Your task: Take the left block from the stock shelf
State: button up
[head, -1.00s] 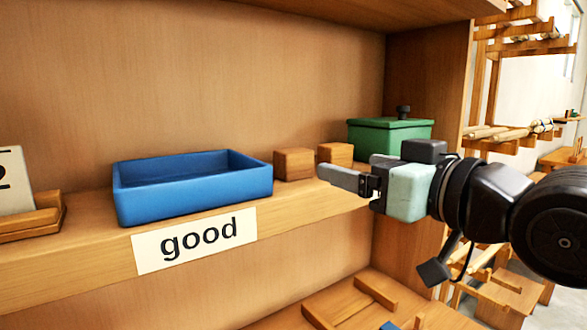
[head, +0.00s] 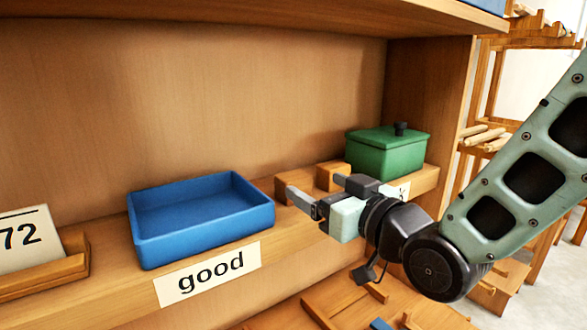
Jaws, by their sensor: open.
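The left block (head: 296,181) is a small brown wooden cube on the shelf, just right of the blue tray. My gripper (head: 299,198) is in front of the left block, pointing left into the shelf. Its grey finger covers the lower part of the left block. The other finger is hard to make out. The gripper is open and holds nothing; I cannot tell whether it touches the block.
The blue tray (head: 205,233) stands behind the "good" label (head: 208,276). A green lidded box (head: 386,155) with a black knob is at the right, by the side wall. A wooden holder with a "72" card (head: 22,237) is at far left. A shelf board hangs above.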

aim_at(287, 173)
jog(key=p+x, duration=0.1)
jog(key=x, duration=0.3)
jog(key=shift+r, duration=0.1)
jog(key=shift+f+p+x, duration=0.15)
jog(key=shift+p+x, duration=0.45)
jog(key=shift+x, duration=0.35)
jog(key=shift+f+p+x, duration=0.2)
jog(key=shift+p+x, duration=0.35)
jog(key=shift+x, duration=0.45)
jog(key=shift+f+p+x, duration=0.15)
jog(key=shift+p+x, duration=0.45)
jog(key=shift+x, duration=0.35)
jog(key=c, duration=1.1)
